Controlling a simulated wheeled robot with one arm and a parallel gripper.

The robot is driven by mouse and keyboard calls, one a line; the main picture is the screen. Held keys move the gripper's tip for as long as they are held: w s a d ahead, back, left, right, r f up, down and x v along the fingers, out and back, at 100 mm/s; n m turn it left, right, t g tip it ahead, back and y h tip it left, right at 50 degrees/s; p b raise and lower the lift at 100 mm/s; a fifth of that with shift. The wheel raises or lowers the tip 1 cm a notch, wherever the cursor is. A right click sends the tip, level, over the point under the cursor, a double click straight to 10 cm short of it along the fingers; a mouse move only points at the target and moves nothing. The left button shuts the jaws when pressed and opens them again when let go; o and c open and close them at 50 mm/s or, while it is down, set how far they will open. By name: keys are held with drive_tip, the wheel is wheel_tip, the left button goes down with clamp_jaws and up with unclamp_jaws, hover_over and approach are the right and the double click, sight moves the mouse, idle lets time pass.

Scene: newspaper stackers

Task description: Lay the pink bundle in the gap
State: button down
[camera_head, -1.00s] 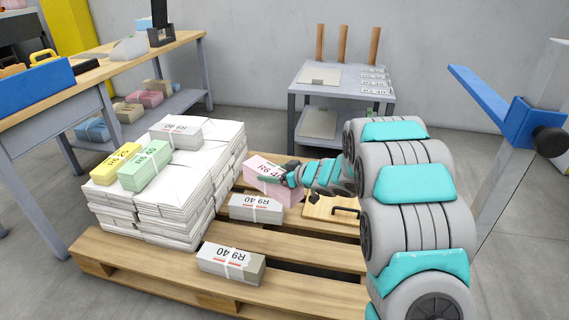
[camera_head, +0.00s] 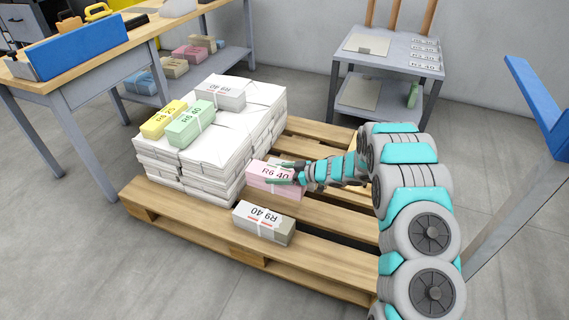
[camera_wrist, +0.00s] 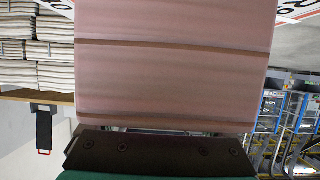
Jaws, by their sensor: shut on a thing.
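The pink bundle (camera_head: 262,180), marked R6 40, is in my gripper (camera_head: 287,174), beside the right side of the white stack. In the wrist view the pink bundle (camera_wrist: 175,65) fills the upper middle, with a dark finger of my gripper along its lower edge. A grey-white bundle (camera_head: 264,222) lies on the pallet (camera_head: 190,211) just in front of the pink one. The second grey-white bundle behind is now hidden by the pink bundle and my gripper. The gap between these two is covered from sight; I cannot tell whether the pink bundle touches the pallet.
The white paper stack (camera_head: 215,150) carries a yellow (camera_head: 163,120), a green (camera_head: 190,124) and a grey (camera_head: 220,92) bundle. A grey side table (camera_head: 390,62) stands behind. A workbench (camera_head: 110,50) is at left. The pallet's front left is bare.

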drive_tip(key=shift+a, duration=0.1)
drive_tip(key=shift+p, duration=0.3)
drive_tip(key=shift+f, duration=0.1)
drive_tip(key=shift+f+b, duration=0.6)
drive_tip(key=shift+f, duration=3.3)
drive_tip(key=shift+f, duration=0.6)
unclamp_jaws()
drive_tip(key=shift+s, duration=0.1)
drive_tip(key=v, duration=0.7)
drive_tip(key=shift+s+d+r, duration=0.1)
drive_tip(key=shift+d+r, duration=0.05)
drive_tip(key=shift+d, duration=0.2)
